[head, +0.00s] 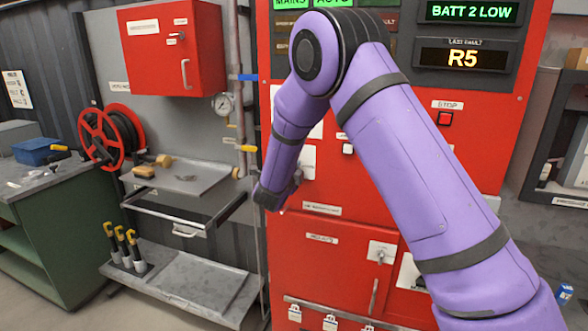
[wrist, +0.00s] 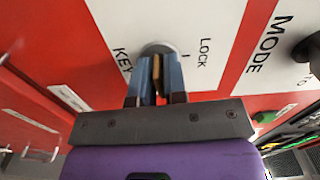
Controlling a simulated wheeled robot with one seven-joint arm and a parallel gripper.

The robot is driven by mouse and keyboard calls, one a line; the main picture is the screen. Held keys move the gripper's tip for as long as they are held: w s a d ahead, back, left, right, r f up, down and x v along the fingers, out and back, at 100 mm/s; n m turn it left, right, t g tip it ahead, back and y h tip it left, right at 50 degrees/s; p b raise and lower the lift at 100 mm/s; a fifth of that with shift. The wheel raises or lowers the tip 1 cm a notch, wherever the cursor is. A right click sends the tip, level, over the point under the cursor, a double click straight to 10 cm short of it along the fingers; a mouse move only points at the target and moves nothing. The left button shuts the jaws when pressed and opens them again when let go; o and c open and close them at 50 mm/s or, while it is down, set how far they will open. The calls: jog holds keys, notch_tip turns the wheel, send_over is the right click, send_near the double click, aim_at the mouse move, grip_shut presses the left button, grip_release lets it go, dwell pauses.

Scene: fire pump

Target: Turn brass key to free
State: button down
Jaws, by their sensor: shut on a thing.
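The brass key (wrist: 156,73) shows in the wrist view as a narrow brass strip between the blue fingers. It is at a round grey lock (wrist: 158,48) on a white plate (wrist: 115,22) labelled "KEY" and "LOCK". My gripper (wrist: 155,75) is shut on the key, with the fingertips close to the lock face. A "FREE" label is not visible, and I cannot tell which mark the key points to. In the head view my purple arm reaches to the red cabinet; the key and fingertips are hidden there.
The red pump cabinet (head: 465,160) has lit displays and a "STOP" button (head: 445,118). A "MODE" plate (wrist: 283,50) with a dark knob (wrist: 308,52) is right of the lock. Left are a grey shelf (head: 185,178), a hose reel (head: 100,137) and a green bench (head: 65,225).

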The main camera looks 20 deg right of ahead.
jog(key=shift+f+m, duration=0.1)
jog(key=shift+m, duration=0.3)
jog(key=c, duration=1.3)
grip_release()
jog(key=v, duration=1.1)
